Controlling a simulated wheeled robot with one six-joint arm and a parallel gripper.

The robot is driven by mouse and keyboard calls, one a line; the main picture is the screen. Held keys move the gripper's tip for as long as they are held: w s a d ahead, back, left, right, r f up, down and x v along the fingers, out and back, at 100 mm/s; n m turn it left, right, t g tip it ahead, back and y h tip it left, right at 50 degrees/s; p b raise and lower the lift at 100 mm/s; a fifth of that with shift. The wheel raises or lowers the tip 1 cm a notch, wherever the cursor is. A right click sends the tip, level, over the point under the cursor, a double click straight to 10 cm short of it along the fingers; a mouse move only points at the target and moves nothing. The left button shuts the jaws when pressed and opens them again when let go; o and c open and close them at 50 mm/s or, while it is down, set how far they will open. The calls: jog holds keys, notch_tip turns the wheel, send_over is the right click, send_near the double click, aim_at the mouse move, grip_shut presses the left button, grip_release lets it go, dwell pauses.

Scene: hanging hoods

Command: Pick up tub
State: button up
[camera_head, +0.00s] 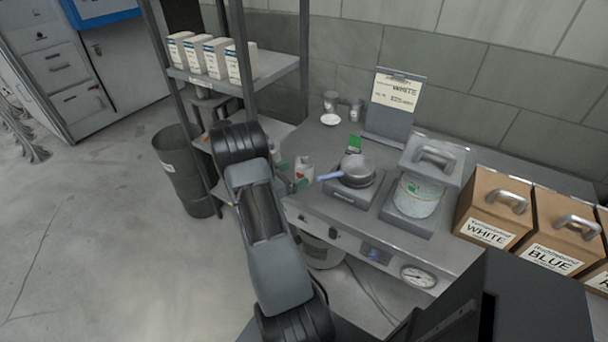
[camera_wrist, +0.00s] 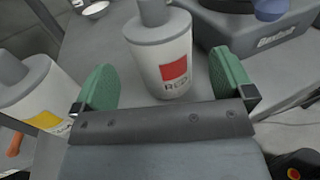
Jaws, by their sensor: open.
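A white tub (camera_wrist: 165,55) with a grey cap and a red square label reading "RED" stands on the bench. In the wrist view it stands between the two green finger pads of my gripper (camera_wrist: 160,72), with a visible gap on each side. The gripper is open and holds nothing. In the head view the red-labelled tub (camera_head: 304,167) is at the left end of the bench, and my gripper (camera_head: 292,180) is beside it, partly hidden by my arm. A second white tub (camera_wrist: 30,90) with a yellow label stands to the left in the wrist view, outside the fingers.
A pan (camera_head: 356,169) sits on a small hotplate right of the tub, its blue handle pointing at it. A lidded clear pot (camera_head: 418,195) stands further right, then brown boxes (camera_head: 492,210). A shelf rack (camera_head: 272,66) stands behind my arm; a grey bin (camera_head: 183,170) is left.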

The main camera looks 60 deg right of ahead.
aim_at(305, 169)
jog(key=shift+p+x, duration=0.5)
jog(key=shift+x, duration=2.05)
jog(key=shift+s+f, duration=0.1)
jog(key=shift+f, duration=0.05)
jog(key=shift+c, duration=0.4)
jog(key=c, duration=0.8)
